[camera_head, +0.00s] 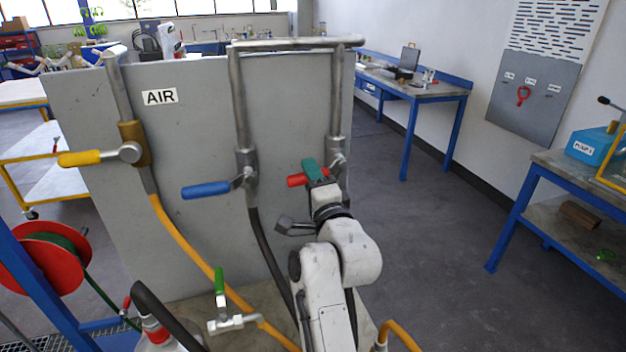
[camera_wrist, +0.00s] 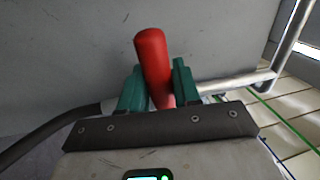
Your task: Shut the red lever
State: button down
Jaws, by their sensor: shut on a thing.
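The red lever (camera_head: 296,180) is on the right-hand valve of the grey panel, and its free end points left in the head view. My gripper (camera_head: 315,170) has green fingers and is shut on the red lever. In the wrist view the lever's red handle (camera_wrist: 153,62) stands between the two green fingers of my gripper (camera_wrist: 158,88), with its rounded end sticking out past them. The right-hand valve's body (camera_head: 338,162) is partly hidden behind my gripper and wrist.
A blue lever (camera_head: 205,190) and a yellow lever (camera_head: 80,158) sit on pipes to the left on the grey panel (camera_head: 195,110). A green-handled valve (camera_head: 220,282) stands low in front. A blue-framed bench (camera_head: 415,90) is behind right, with open floor before it.

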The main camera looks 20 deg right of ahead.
jog(key=shift+r+m, duration=0.45)
jog(key=shift+m, duration=0.35)
jog(key=c, duration=0.9)
grip_release()
jog(key=shift+c, duration=0.2)
jog(key=shift+s+f, duration=0.15)
jog(key=shift+s, duration=0.1)
jog(key=s+f+b, duration=0.1)
jog(key=s+b, duration=0.3)
jog(key=s, duration=0.6)
jog(key=shift+f, duration=0.4)
